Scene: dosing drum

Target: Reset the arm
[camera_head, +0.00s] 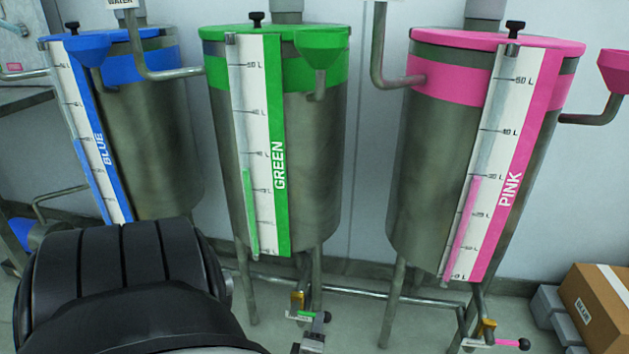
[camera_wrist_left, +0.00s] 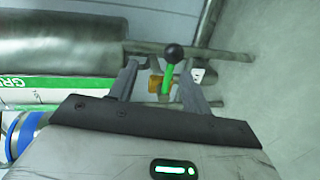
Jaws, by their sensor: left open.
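My left arm comes in from the lower left in the head view, with its black rounded link in front. My left gripper (camera_head: 314,331) is partly hidden by it, low beside the green drum's valve. In the left wrist view the gripper (camera_wrist_left: 158,80) is open, with one finger on each side of a green lever (camera_wrist_left: 168,76) with a black ball knob. The lever also shows in the head view (camera_head: 302,314). I cannot tell whether a finger touches it. My right gripper is out of view.
The blue drum (camera_head: 150,130), green drum (camera_head: 315,160) and pink drum (camera_head: 425,170) stand along the wall on pipe legs. The pink lever (camera_head: 508,342) is at the lower right. A cardboard box (camera_head: 597,305) sits at the right edge. Low pipes run between the drums.

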